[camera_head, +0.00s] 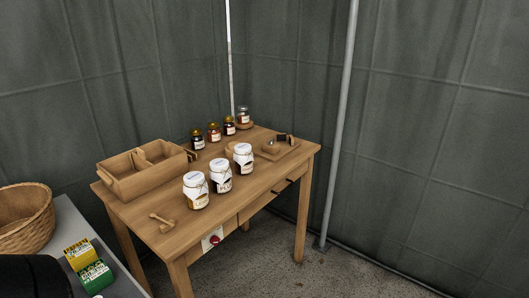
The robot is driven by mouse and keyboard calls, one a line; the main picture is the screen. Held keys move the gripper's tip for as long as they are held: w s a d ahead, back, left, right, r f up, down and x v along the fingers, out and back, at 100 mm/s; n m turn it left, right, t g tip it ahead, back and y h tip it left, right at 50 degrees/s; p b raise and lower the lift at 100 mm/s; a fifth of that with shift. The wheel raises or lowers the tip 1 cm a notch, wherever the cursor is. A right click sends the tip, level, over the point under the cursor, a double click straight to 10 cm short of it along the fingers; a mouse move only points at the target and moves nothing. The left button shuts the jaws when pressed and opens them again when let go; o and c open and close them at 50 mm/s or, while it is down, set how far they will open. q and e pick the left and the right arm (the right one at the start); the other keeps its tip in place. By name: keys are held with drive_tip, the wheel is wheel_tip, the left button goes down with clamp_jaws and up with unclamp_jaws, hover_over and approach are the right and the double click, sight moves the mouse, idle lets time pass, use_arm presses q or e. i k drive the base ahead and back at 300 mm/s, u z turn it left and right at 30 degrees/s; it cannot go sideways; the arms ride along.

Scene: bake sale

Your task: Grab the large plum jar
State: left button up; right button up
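Three large jars with white cloth-like tops stand in a slanting row along the front of the wooden table (245,209). The left large jar (196,200) has amber contents. The middle large jar (220,183) and the right large jar (243,164) look dark inside. Their labels are too small to read surely, so I cannot tell which is plum. Neither of my grippers is in view.
Several small jars (214,136) stand at the table's back. A divided wooden box (122,188) is at its left, a wooden tool (161,224) at its front. A wicker basket (25,225) and yellow and green boxes (92,274) are on the grey surface at left.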

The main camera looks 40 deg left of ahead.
sight(220, 172)
drive_tip(key=i, duration=1.55)
drive_tip(key=u, duration=2.75)
